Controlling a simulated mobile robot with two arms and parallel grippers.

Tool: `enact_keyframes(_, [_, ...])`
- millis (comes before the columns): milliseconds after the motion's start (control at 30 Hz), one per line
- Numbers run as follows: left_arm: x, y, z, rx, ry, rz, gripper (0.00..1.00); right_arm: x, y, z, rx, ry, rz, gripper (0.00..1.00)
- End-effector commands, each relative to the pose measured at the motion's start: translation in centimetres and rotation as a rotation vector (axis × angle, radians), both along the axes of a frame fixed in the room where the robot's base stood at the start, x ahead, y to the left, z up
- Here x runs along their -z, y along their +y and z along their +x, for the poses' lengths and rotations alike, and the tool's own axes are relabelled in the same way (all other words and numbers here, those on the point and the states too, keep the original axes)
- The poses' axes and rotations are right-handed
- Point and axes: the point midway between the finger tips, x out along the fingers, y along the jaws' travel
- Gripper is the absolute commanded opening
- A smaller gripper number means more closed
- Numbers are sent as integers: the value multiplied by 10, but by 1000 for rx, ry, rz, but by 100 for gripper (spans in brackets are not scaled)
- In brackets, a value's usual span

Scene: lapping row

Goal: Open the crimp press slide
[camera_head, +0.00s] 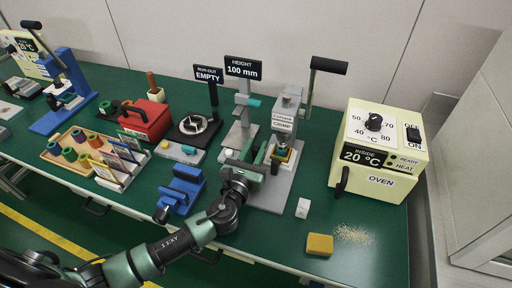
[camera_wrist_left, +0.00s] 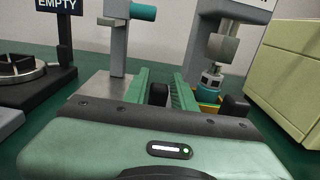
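The grey crimp press (camera_head: 284,112) stands on a grey base plate near the oven, with a raised lever ending in a black handle (camera_head: 328,66). Its slide (camera_head: 283,155), with yellow and green parts, sits low under the press head; it also shows in the left wrist view (camera_wrist_left: 207,97). My left gripper (camera_head: 262,152) is just left of the slide, low over the base. In the left wrist view its green fingers (camera_wrist_left: 160,84) are apart. A dark rounded part shows between them, and another black block lies right of them; I cannot tell whether the fingers touch either.
The height gauge (camera_head: 241,120) stands close left of the press. The cream oven (camera_head: 379,150) is to the right. A small white block (camera_head: 303,208), a yellow sponge (camera_head: 319,244) and scattered crumbs (camera_head: 352,233) lie in front. A blue fixture (camera_head: 181,190) is left of my arm.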

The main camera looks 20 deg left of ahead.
Motion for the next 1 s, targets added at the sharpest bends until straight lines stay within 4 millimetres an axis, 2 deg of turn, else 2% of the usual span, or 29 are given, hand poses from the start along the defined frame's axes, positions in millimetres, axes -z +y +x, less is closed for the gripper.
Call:
enact_keyframes(33, [0, 0, 0, 0, 0, 0, 8, 0, 0, 1, 0, -1, 0, 36])
enact_keyframes(67, [0, 0, 0, 0, 0, 0, 0, 0, 0, 1, 0, -1, 0, 36])
enact_keyframes(1000, [0, 0, 0, 0, 0, 0, 0, 0, -2, 2, 0, -2, -3, 36])
